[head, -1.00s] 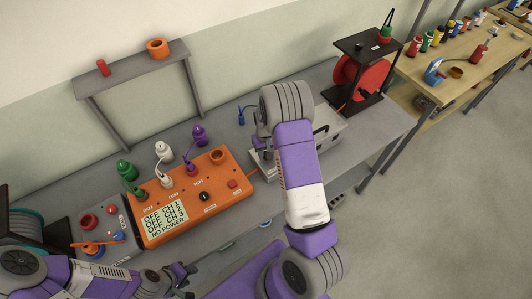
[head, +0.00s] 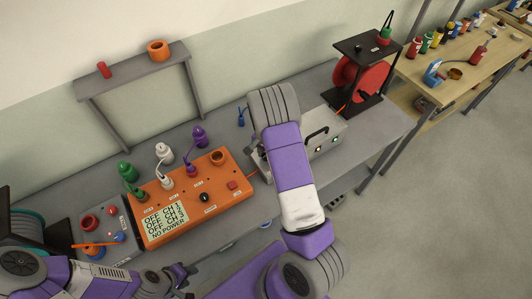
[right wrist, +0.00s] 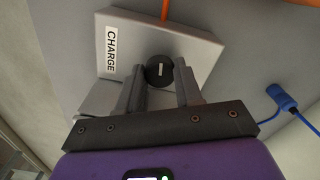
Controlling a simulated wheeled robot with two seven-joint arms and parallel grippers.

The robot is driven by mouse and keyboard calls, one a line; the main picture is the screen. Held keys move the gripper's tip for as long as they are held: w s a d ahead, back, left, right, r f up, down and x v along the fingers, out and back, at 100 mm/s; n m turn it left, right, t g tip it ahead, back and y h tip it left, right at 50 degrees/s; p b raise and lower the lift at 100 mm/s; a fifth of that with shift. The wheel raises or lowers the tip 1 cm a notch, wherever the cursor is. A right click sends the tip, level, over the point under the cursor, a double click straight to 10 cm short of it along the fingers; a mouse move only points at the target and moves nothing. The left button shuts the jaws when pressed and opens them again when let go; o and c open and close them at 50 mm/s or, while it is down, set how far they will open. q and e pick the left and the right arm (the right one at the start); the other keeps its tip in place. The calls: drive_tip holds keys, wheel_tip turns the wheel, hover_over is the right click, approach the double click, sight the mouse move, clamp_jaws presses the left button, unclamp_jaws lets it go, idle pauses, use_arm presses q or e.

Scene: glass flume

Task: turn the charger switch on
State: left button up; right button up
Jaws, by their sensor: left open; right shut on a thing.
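The charger switch is a round black knob (right wrist: 160,70) with a white line mark. It sits on a light grey panel labelled CHARGE (right wrist: 111,52) in the right wrist view. My right gripper (right wrist: 166,75) is shut on the knob, one finger on each side. The white line points roughly up and down in that view. In the head view my right arm hides the right gripper and the knob. A light grey case (head: 322,152) with a black handle shows behind the arm, with green lights on its front. My left gripper (head: 188,274) is open and empty, low in front of the bench.
An orange power unit (head: 185,212) reads OFF and NO POWER, with green, white and purple plugs. A black stand with a red reel (head: 365,78) stands at the right. A blue connector (right wrist: 283,98) lies beside the panel. A grey shelf (head: 130,78) stands behind.

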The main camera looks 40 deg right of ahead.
drive_tip(key=shift+r+m, duration=0.1)
drive_tip(key=shift+m, duration=0.7)
drive_tip(key=o, duration=0.8)
wheel_tip(320, 180, up, 8)
drive_tip(key=shift+f+p, duration=0.25)
drive_tip(key=shift+p, duration=0.2)
